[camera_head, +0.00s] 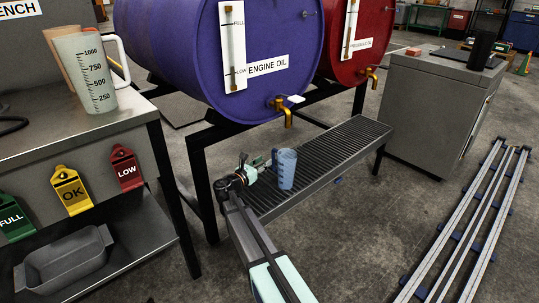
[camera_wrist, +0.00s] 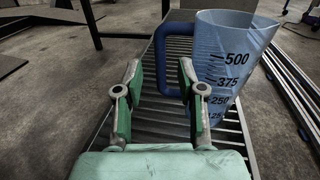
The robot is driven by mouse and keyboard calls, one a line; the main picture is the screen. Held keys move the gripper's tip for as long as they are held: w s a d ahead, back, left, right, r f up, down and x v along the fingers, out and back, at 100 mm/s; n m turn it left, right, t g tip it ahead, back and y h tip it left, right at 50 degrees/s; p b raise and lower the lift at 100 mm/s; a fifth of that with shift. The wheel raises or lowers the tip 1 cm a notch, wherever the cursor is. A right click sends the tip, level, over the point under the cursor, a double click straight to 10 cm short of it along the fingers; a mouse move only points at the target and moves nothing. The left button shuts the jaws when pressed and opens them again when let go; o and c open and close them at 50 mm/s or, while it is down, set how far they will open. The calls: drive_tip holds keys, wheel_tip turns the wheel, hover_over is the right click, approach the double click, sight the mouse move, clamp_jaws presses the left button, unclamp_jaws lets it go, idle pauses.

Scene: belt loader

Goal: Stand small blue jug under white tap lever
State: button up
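The small blue jug (camera_head: 286,168) is upright on the slatted drip tray (camera_head: 345,143) and looks empty. In the head view it is below the brass tap with the white lever (camera_head: 293,99) on the purple drum; whether it is exactly under the spout I cannot tell. The jug also shows large in the wrist view (camera_wrist: 226,65), its dark blue handle turned toward my gripper. My gripper (camera_wrist: 162,80) is open, its green-padded fingers on either side of the handle's upright bar, with visible gaps. In the head view my gripper (camera_head: 250,172) is left of the jug.
A larger clear jug (camera_head: 86,75) stands on the bench at left, above green, yellow and red tags. A red drum (camera_head: 350,35) with another brass tap is right of the purple drum. Black stand legs flank the tray. A grey cabinet (camera_head: 440,105) and floor rails are at right.

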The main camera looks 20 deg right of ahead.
drive_tip(key=p+v, duration=0.1)
drive_tip(key=v, duration=0.4)
drive_tip(key=s+d+r+m+g+h, duration=0.1)
drive_tip(key=s+d+r+m+g, duration=0.4)
drive_tip(key=s+r+m, duration=0.5)
drive_tip(key=s+d+r+m+g+h, duration=0.1)
drive_tip(key=s+d+r+m+g, duration=0.1)
drive_tip(key=s+d+r+m, duration=0.75)
drive_tip(key=s+d+r+m+g+h, duration=0.15)
drive_tip(key=s+r+m+g, duration=0.4)
drive_tip(key=r, duration=0.85)
drive_tip(key=s+r+m+g+y, duration=0.2)
drive_tip(key=s+m, duration=0.4)
drive_tip(key=s, duration=0.6)
drive_tip(key=s+r+m+g+y, duration=0.1)
drive_tip(key=s+r+m+y, duration=0.1)
drive_tip(key=s+r+m, duration=0.2)
drive_tip(key=s+r+m+g+y, duration=0.2)
drive_tip(key=s+m, duration=0.7)
drive_tip(key=s, duration=1.1)
drive_tip(key=shift+d+r+m+g, duration=0.35)
drive_tip(key=shift+r+m, duration=0.05)
drive_tip(key=shift+r, duration=0.6)
